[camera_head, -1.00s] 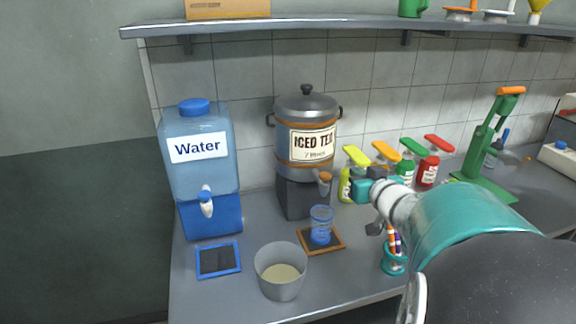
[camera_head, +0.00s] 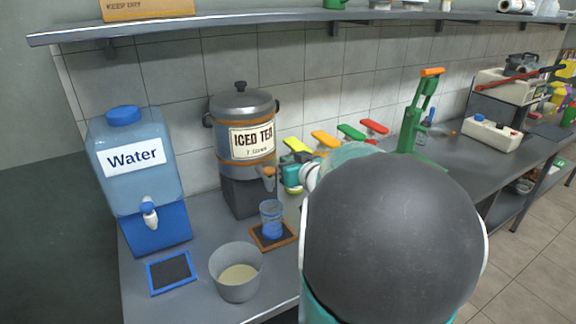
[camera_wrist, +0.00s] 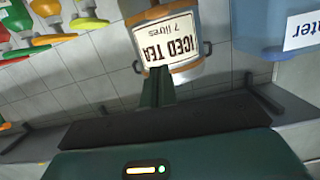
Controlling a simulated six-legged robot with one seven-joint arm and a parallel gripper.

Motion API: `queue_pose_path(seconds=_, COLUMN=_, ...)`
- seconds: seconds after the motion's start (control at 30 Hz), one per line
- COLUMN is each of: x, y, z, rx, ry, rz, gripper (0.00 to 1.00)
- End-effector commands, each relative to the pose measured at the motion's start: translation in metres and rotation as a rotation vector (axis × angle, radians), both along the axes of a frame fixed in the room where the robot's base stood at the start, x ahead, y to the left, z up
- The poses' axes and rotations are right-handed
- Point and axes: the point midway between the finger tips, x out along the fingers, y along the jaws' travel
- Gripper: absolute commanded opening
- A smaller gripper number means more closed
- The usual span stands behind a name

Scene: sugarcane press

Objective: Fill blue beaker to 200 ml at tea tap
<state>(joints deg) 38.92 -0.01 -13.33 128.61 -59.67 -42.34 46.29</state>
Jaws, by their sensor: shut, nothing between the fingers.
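A blue beaker (camera_head: 272,219) stands upright on a wooden-framed mat (camera_head: 287,240) below the orange-handled tap (camera_head: 268,173) of the iced tea urn (camera_head: 229,148). Its contents and level are too small to read. The urn also shows upside down in the wrist view (camera_wrist: 183,68). My gripper (camera_wrist: 157,72) is shut and empty, pointing toward the urn in the wrist view. In the head view my arm hides most of it, beside the urn and near the bottles.
A water dispenser (camera_head: 131,175) with a blue-framed mat (camera_head: 169,271) stands at left. A grey pot (camera_head: 236,285) with pale contents sits at the front. A shelf (camera_head: 300,20) runs above.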

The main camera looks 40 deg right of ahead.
Motion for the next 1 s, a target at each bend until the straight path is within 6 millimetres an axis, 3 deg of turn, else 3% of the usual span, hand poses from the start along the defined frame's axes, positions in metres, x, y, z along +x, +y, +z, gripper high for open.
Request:
queue_pose_path(seconds=0.3, x=0.057, y=-0.013, z=-0.018, rx=0.004, ry=0.003, rz=0.002, gripper=0.00)
queue_pose_path(seconds=0.53, x=0.057, y=-0.012, z=-0.047, rx=0.003, ry=0.000, rz=0.000, gripper=0.00)
queue_pose_path(seconds=1.0, x=0.057, y=-0.012, z=-0.055, rx=0.001, ry=0.001, rz=0.001, gripper=0.00)
